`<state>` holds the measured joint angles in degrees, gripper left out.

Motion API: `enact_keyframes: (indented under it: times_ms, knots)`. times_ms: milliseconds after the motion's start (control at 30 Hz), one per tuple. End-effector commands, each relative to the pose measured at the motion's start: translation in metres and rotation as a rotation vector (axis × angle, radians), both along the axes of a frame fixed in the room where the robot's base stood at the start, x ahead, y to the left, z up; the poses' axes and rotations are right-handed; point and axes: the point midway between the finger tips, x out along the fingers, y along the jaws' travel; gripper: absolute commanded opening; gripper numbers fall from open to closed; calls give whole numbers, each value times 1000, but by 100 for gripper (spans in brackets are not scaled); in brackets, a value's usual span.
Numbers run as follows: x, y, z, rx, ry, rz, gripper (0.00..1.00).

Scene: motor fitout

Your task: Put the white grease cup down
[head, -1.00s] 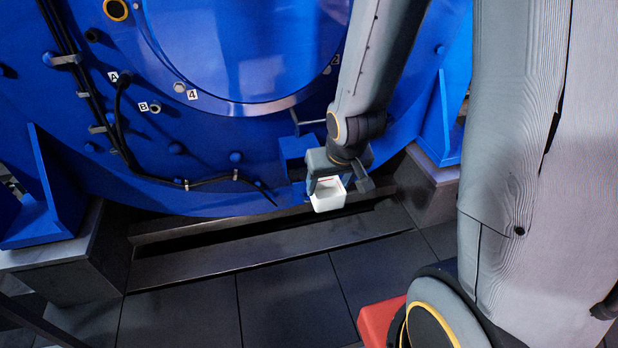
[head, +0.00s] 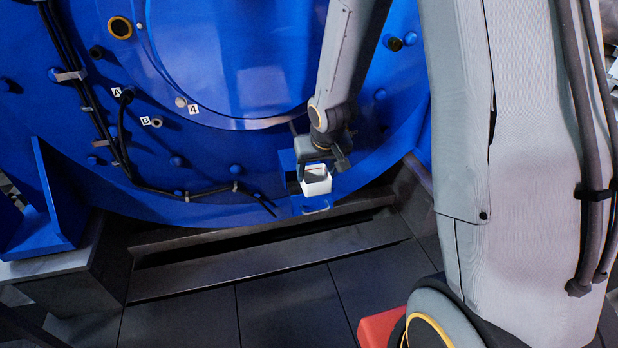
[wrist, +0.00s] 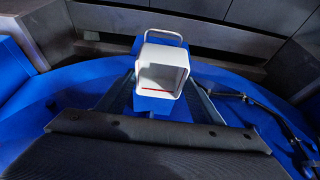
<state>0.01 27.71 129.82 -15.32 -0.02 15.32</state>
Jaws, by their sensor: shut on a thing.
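The white grease cup (head: 316,183) is a small square open-topped cup, held near the lower front of the blue machine. My gripper (head: 324,166) is shut on it from above, and the wrist view (wrist: 162,88) shows one finger on each side. In the wrist view the cup (wrist: 178,52) opens toward the camera, with a red line inside. A small blue bracket (head: 306,206) with a pale wire loop (wrist: 165,34) lies just below and beyond the cup. I cannot tell whether the cup touches the bracket.
The big blue machine (head: 215,160) fills the background, with black cables (head: 150,188) at left. A dark step (head: 270,255) runs below it over a tiled floor (head: 285,305). A red block (head: 379,326) lies at lower right.

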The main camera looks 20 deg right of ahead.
Motion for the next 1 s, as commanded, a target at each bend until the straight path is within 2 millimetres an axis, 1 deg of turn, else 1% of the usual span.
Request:
enact_keyframes:
  times_ms: [33, 200, 500, 900, 1000]
  knots:
    - [6, 0, 4, 0, 3, 0, 34]
    - [29, 0, 4, 0, 2, 1, 34]
    - [58, 0, 4, 0, 2, 0, 34]
    - [80, 0, 2, 0, 0, 1, 34]
    - [81, 0, -8, 0, -1, 0, 34]
